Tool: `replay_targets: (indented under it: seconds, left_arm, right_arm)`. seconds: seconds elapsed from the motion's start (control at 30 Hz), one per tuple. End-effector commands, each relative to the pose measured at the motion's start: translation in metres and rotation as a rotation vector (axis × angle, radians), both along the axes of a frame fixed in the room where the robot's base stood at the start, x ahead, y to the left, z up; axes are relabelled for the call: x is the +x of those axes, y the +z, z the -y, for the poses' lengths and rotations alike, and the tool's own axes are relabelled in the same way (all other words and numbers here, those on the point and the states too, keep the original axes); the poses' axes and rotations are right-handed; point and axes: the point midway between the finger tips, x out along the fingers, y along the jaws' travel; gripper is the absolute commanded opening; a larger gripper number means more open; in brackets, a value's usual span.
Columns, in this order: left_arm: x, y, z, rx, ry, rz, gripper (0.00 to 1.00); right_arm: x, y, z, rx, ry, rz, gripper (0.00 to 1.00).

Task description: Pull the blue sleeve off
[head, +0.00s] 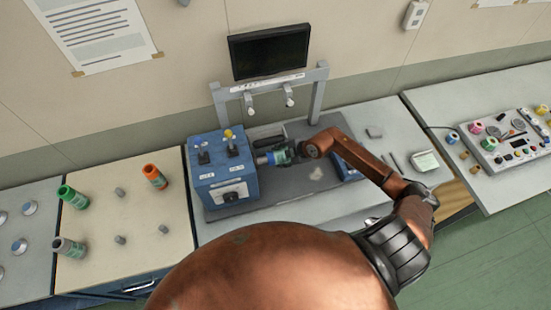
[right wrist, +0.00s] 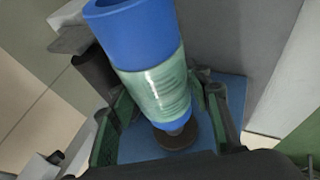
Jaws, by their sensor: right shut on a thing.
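The blue sleeve (right wrist: 135,35) fills the upper middle of the right wrist view, with a band of glossy green film around its middle. In the head view the sleeve (head: 262,160) is small, next to the blue machine housing (head: 222,168), and partly hidden by my gripper. My right gripper (head: 282,154) reaches in from the right and is shut on the sleeve, with a finger on either side of it. I cannot tell whether the sleeve is still around a spindle. My left gripper is not in view.
A frame (head: 318,95) with a monitor (head: 270,52) stands behind the machine. A control panel (head: 515,140) lies on the right table. The bench right of the machine is mostly clear.

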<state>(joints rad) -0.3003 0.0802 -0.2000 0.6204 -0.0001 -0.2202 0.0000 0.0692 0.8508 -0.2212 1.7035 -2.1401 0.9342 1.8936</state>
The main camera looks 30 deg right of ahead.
Motion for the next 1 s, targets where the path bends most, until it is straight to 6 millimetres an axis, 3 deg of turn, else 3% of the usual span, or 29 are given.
replay_targets:
  seconds: [0.3, 0.7, 0.73, 1.0]
  left_arm:
    - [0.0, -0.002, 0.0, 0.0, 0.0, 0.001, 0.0]
    - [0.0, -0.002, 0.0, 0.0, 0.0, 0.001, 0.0]
    - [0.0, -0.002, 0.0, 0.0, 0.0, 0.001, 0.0]
    - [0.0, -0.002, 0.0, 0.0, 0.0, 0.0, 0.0]
  right_arm:
    - [0.001, 0.0, 0.018, 0.0, 0.01, -0.001, 0.06]
    - [0.001, 0.0, 0.02, -0.001, 0.013, 0.0, 0.06]
    - [0.001, 0.0, 0.02, -0.001, 0.013, 0.0, 0.46]
    - [0.001, 0.0, 0.02, 0.0, 0.012, 0.0, 0.64]
